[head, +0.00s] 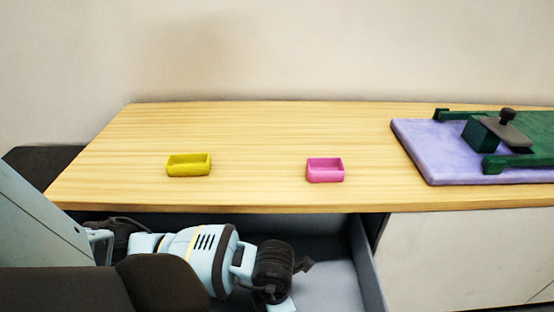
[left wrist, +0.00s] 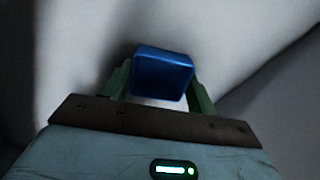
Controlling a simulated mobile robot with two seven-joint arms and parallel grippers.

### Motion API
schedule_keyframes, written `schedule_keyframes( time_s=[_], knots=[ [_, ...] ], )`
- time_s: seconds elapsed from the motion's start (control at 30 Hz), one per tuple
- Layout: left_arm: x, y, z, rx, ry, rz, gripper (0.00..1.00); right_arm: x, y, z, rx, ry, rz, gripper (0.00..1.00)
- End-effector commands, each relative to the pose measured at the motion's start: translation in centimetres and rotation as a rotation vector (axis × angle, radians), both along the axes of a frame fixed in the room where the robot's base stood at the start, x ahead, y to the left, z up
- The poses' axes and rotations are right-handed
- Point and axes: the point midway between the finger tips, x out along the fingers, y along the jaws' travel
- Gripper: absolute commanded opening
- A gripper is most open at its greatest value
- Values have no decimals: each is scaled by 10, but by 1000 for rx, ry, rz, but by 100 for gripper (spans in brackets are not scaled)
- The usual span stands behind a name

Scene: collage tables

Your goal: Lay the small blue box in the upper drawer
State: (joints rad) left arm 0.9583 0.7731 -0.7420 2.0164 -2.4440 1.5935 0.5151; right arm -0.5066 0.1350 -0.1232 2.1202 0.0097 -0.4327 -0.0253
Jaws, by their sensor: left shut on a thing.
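The small blue box (left wrist: 162,73) shows in the left wrist view between the two green fingers of my left gripper (left wrist: 160,88). The gripper is shut on it. The pale grey surfaces around it look like the inside of the drawer; I cannot tell whether the box touches them. In the head view the open upper drawer (head: 372,270) is below the table's front edge, and my left arm reaches over and into it. The box is hidden in the head view behind my arm. My right gripper is not in view.
On the wooden table (head: 255,140) stand a small open yellow box (head: 188,171) and a small open pink box (head: 325,176). A lavender board (head: 430,150) with a dark green frame and a knobbed block (head: 490,133) lies at the right. The table's front edge overhangs the drawer's back.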

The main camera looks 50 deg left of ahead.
Motion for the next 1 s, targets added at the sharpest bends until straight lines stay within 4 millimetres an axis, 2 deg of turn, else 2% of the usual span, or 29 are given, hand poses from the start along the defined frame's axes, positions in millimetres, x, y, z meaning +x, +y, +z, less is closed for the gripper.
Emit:
schedule_keyframes(
  time_s=[0.33,0.37,0.53,0.83,1.0],
  knots=[
    [0,0,-2,0,-1,0,37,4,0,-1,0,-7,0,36],
    [0,0,-2,-1,-2,0,59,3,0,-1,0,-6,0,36],
    [0,0,-1,-1,-2,0,80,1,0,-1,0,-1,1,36],
    [0,0,-1,-1,-2,0,80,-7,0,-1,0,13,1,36],
    [1,0,7,-1,-3,0,80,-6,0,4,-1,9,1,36]
  ],
)
